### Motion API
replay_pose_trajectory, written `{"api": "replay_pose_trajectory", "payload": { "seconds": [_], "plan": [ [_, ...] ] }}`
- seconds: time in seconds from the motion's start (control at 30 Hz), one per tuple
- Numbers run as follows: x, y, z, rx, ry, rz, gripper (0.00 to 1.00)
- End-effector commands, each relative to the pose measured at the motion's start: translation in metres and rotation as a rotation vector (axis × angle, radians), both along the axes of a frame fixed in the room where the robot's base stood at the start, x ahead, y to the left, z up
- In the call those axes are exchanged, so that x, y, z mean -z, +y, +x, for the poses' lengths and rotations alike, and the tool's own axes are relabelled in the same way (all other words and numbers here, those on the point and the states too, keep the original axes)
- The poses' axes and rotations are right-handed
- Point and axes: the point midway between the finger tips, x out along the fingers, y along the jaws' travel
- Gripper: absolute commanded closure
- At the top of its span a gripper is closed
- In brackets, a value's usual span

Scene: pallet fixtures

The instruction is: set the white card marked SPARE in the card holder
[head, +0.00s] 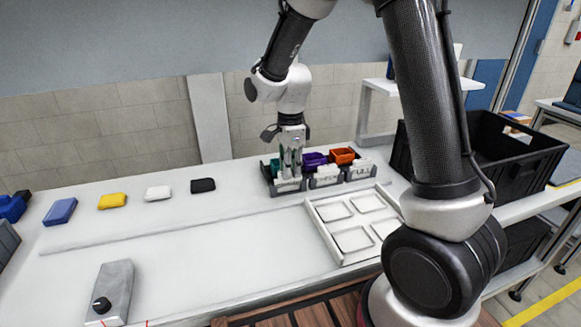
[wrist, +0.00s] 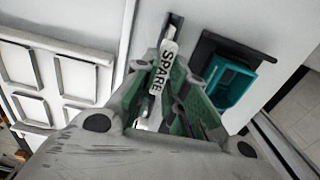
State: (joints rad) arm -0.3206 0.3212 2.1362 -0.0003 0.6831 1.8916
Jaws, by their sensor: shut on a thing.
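The white card marked SPARE (wrist: 164,68) is between my gripper's fingers in the wrist view, its lettering readable. My gripper (head: 290,170) points down and is shut on the card, at the front of the leftmost bin place. The dark card holder (wrist: 176,24) shows just beyond the card in the wrist view, roughly in line with it. The fingers cover much of the card and the holder. I cannot tell whether the card's lower edge is inside the holder's slot or just above it.
A teal bin (wrist: 230,82) stands close beside my fingers. A purple bin (head: 314,160) and an orange bin (head: 342,156) stand to its right, with white cards in front, one marked FULL (head: 361,172). A white tray (head: 318,232) lies nearer.

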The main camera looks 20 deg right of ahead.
Motion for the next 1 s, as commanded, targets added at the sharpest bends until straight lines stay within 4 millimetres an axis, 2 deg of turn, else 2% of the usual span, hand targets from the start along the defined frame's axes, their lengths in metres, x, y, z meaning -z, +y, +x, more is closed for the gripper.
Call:
{"api": "replay_pose_trajectory", "payload": {
  "seconds": [0.5,0.53,0.67,1.0],
  "plan": [
    [0.0042,-0.0001,-0.0002,0.0,0.001,0.0,1.0],
    [0.0042,-0.0001,-0.0002,0.0,0.001,0.0,0.84],
    [0.0042,-0.0001,-0.0002,0.0,0.001,0.0,0.61],
    [0.002,0.0,0.0001,0.0,0.0,0.0,0.61]
  ]
}}
